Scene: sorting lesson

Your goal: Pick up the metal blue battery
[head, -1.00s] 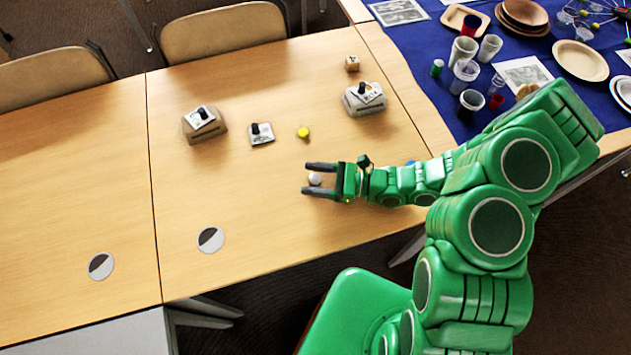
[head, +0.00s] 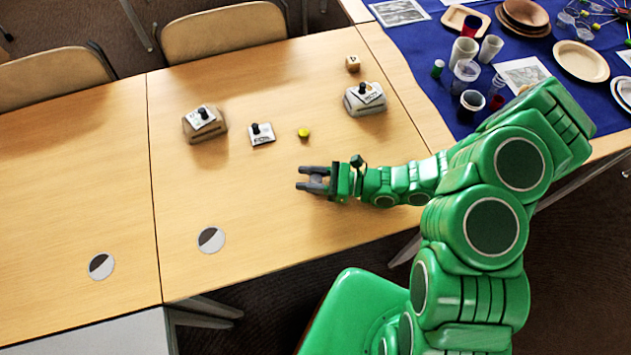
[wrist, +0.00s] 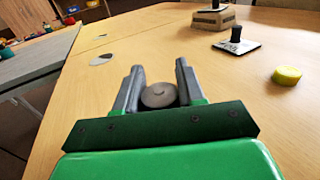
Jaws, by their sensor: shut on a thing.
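My gripper (head: 300,178) is low over the near middle of the wooden table, its two dark fingers pointing left. In the wrist view the gripper (wrist: 159,65) is shut on the battery (wrist: 158,95), which shows as a grey round end between the fingers. No blue shows on it. In the head view the battery is mostly hidden by the fingers. I cannot tell whether it still touches the table.
A yellow round piece (head: 304,133) and a small plate with a black knob (head: 261,134) lie beyond my gripper. Two grey-white discs (head: 211,240) (head: 101,266) lie left.

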